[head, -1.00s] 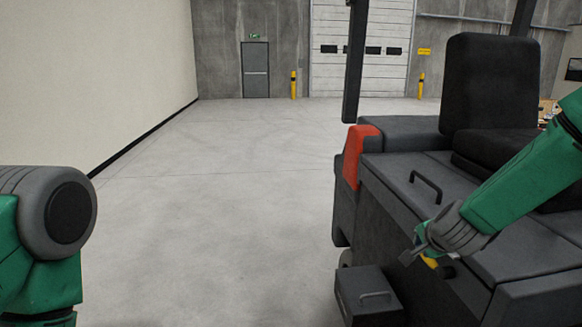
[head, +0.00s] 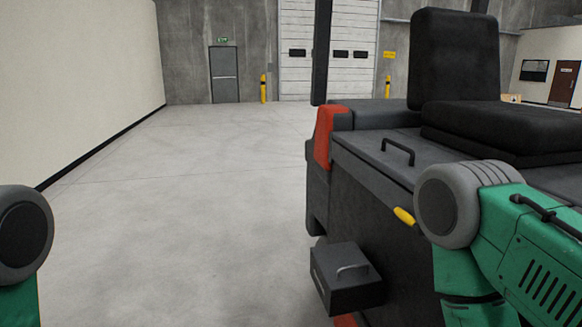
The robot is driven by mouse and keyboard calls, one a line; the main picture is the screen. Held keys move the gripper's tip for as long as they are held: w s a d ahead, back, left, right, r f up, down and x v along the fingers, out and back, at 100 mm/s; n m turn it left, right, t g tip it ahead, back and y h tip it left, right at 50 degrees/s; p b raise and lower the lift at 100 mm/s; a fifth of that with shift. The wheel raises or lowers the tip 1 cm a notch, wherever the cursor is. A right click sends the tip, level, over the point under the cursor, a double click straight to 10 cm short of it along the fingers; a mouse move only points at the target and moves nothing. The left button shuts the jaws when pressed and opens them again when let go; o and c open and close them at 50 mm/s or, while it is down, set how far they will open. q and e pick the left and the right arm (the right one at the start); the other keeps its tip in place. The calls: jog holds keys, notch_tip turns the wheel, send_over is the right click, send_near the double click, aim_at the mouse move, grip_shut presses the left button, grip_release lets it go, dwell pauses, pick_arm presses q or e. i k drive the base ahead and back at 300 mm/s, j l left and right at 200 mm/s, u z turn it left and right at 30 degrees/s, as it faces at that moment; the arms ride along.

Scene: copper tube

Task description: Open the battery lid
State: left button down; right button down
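The battery lid (head: 365,153) appears to be the dark flat panel on top of the vehicle's body, lying closed. A black bar handle (head: 398,150) stands on it. A yellow lever or grip (head: 404,216) sticks out from the vehicle's side below the lid, beside my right arm. My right arm covers part of the vehicle's side at the right. Its gripper does not show. Only a rounded joint of my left arm shows at the left edge, and its gripper is out of view.
A black seat (head: 455,75) stands behind the lid, with a dark post (head: 321,55) and a red corner piece (head: 325,137) nearby. A low dark box with a handle (head: 345,280) juts out from the vehicle's side. The floor (head: 190,210) to the left is clear.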

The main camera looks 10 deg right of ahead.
aim_at(402, 158)
jog(key=z, duration=1.05)
